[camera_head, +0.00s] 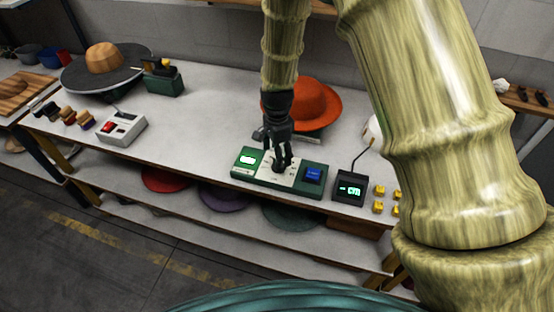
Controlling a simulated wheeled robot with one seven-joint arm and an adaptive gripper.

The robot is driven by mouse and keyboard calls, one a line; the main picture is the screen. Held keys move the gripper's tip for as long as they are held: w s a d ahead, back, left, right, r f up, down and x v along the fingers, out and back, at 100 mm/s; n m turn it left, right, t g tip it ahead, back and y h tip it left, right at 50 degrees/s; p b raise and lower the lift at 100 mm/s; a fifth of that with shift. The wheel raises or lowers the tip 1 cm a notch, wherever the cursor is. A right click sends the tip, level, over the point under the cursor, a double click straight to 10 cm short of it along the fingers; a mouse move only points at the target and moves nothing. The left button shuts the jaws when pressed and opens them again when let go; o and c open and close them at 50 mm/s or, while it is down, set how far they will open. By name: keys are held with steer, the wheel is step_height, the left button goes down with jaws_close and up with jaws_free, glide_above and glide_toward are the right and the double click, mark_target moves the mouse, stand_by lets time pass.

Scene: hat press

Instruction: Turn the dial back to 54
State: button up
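A green control box with a white middle panel (264,175) sits near the front edge of the white table. It has a lit display (248,159) at its left and a blue button (313,174) at its right. My gripper (280,166) points down over the white panel, with its fingertips at the panel's middle. The dial is hidden by the fingers, and I cannot tell whether they touch or grasp it. The lit display's number is too small to read.
A black box with a green readout (350,188) and several yellow blocks (379,191) stand right of the control box. An orange hat (316,100) is behind my gripper. A white box with red buttons (121,128) stands left. The table between is clear.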

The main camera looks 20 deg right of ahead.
steer(key=shift+w+f, duration=0.2)
steer(key=shift+f, duration=0.4)
steer(key=shift+s+f, duration=0.1)
steer(key=shift+f, duration=0.3)
steer(key=shift+s+f+p, duration=0.35)
steer(key=shift+s+p, duration=0.1)
steer(key=shift+p, duration=0.05)
steer(key=shift+f, duration=0.25)
steer(key=shift+w+f, duration=0.35)
steer(key=shift+f, duration=0.3)
steer(key=shift+s+r, duration=0.15)
steer(key=shift+s, duration=0.1)
steer(key=shift+w, duration=0.1)
steer(key=c, duration=1)
